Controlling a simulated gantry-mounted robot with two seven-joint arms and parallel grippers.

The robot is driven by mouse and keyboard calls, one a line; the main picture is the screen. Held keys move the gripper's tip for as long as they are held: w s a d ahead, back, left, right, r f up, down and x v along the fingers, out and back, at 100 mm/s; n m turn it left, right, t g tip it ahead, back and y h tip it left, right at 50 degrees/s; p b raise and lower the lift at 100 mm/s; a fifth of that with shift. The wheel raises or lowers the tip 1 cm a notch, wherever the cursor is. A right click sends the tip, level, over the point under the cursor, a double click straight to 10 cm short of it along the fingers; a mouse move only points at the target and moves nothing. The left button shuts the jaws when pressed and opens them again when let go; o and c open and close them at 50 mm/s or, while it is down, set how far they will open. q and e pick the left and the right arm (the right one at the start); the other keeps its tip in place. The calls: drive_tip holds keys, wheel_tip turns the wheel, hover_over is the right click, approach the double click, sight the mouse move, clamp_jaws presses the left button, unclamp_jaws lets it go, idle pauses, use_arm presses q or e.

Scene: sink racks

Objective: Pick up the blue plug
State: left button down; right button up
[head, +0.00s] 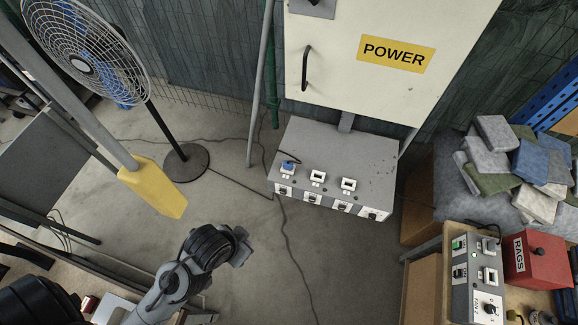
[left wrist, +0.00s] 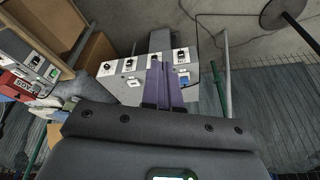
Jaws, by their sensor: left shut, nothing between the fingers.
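The blue plug (head: 288,165) sits in the leftmost socket on top of a grey socket box (head: 340,150) below the power cabinet. It has a dark cable. Two more white sockets (head: 318,176) on the top, to its right, are empty. In the left wrist view the blue plug (left wrist: 184,80) shows just right of the fingers. My left gripper (head: 241,246) is in front of and below the box in the head view, apart from the plug. Its purple fingers (left wrist: 160,66) are shut and empty, and cover part of the box top. My right gripper is not in view.
A power cabinet (head: 390,65) stands behind the box. A fan (head: 85,60) and a yellow-ended post (head: 153,188) are at left. Folded rags (head: 500,170), a red rags box (head: 533,258) and a control panel (head: 475,275) are at right. A cable crosses the open floor.

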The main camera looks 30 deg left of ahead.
use_arm(q)
drive_tip(key=c, duration=1.8)
unclamp_jaws()
drive_tip(key=o, duration=1)
